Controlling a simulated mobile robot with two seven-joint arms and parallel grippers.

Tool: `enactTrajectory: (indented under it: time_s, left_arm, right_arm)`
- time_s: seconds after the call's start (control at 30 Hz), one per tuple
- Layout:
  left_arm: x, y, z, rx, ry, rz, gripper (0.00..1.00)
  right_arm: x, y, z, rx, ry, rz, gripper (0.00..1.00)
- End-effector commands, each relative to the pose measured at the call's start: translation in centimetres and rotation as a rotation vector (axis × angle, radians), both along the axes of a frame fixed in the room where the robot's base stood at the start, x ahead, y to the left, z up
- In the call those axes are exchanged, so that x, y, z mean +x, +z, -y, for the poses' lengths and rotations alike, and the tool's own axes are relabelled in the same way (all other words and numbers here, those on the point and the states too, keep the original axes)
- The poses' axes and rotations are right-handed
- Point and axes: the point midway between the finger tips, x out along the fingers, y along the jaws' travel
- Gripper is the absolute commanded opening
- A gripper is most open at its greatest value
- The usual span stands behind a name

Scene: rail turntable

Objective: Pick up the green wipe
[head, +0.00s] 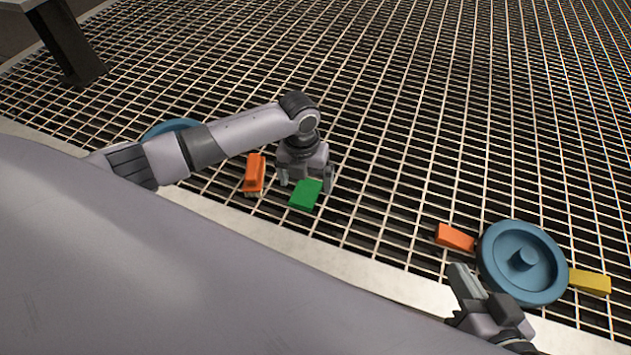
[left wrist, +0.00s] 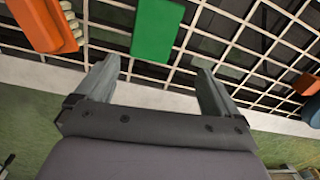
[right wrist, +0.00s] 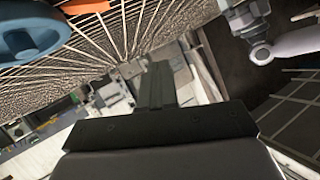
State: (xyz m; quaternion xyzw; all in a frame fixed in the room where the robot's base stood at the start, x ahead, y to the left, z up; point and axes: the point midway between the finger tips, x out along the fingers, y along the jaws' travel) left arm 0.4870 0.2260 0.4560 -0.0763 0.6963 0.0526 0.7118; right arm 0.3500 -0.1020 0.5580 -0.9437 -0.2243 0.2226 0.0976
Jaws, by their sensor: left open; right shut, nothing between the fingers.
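The green wipe (head: 306,195) is a small flat green block lying on the metal grating in the head view. My left gripper (head: 306,184) is right over it, pointing down, with its fingers apart. In the left wrist view the green wipe (left wrist: 158,30) is ahead of the open fingers (left wrist: 155,75), lined up between them, with nothing held. Whether the fingers reach down to its height I cannot tell. My right gripper (head: 468,287) is at the lower right, shut and empty. Its closed fingers also show in the right wrist view (right wrist: 156,85).
An orange-red brush (head: 254,174) lies just left of the green wipe. A blue wheel (head: 522,262) lies at the right, between an orange block (head: 455,237) and a yellow block (head: 590,281). Another blue round thing (head: 170,128) is partly hidden behind my left arm. Grating beyond is clear.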

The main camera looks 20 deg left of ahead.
Motion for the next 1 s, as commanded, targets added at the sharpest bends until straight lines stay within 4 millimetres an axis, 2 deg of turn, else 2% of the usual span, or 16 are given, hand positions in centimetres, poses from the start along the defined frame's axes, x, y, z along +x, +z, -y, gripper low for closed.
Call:
enactTrajectory:
  time_s: [0.17, 0.37, 0.7, 1.0]
  left_arm:
    - [0.4, -0.1, -1.2, 0.032, -0.080, -0.027, 0.96]
    - [0.3, -2.1, -1.3, 0.033, -0.087, -0.027, 0.96]
    - [-0.1, -6.4, -1.3, 0.033, -0.085, -0.026, 0.96]
    - [0.0, -6.6, -1.2, 0.033, -0.086, -0.025, 0.96]
  right_arm:
    - [0.0, -0.1, -0.5, 0.022, 0.012, 0.005, 0.00]
    - [0.1, -0.3, -1.1, 0.058, 0.025, 0.011, 0.00]
    - [-0.2, -0.6, 0.5, -0.024, 0.000, 0.115, 0.00]
    - [-0.2, -0.3, 0.7, -0.037, -0.004, 0.130, 0.00]
